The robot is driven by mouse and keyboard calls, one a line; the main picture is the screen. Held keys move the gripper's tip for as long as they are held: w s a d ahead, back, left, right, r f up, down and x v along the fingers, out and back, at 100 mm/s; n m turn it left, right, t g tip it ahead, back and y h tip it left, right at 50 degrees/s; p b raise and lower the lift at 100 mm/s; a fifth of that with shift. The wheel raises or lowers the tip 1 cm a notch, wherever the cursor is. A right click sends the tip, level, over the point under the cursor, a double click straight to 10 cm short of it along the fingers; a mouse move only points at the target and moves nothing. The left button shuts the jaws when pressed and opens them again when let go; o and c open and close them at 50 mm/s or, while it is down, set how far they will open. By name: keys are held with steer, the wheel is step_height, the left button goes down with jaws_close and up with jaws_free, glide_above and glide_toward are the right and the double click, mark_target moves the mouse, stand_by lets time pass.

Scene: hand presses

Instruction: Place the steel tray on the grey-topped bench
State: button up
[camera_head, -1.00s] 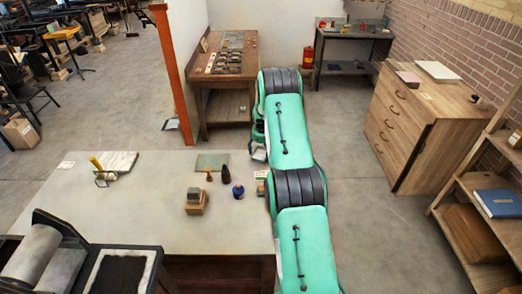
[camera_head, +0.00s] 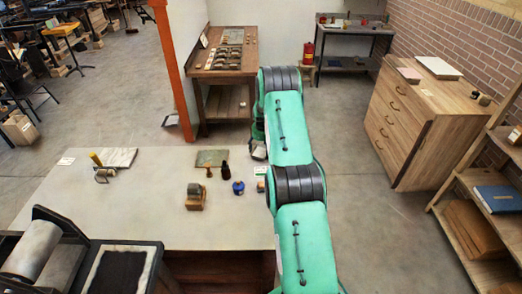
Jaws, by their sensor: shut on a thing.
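My arm reaches forward over the right end of the grey-topped bench (camera_head: 130,215) and folds down at its far end. My gripper (camera_head: 259,150) shows only in part, just left of my arm at the bench's back right corner. It is shut, with a small grey piece at its end that looks like part of the steel tray. My arm hides most of it, so I cannot tell whether it touches the bench. A flat grey-green plate (camera_head: 211,158) lies on the bench to the left of my gripper.
A dark bottle (camera_head: 225,172), a blue-based item (camera_head: 238,187) and a block on wood (camera_head: 195,197) stand near my gripper. A roller press (camera_head: 50,255) fills the front left. A wooden table (camera_head: 225,60) and an orange post (camera_head: 172,70) stand behind. The bench's middle is clear.

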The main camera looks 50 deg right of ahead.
mark_target(261, 155)
steer(key=shift+f, duration=0.4)
steer(key=o, duration=1.5)
steer(key=shift+r, duration=0.1)
step_height(261, 155, up, 12)
steer(key=s+a, duration=0.1)
steer(key=shift+s+a+f, duration=0.15)
steer(key=shift+s+f, duration=0.1)
steer(key=shift+s, duration=0.1)
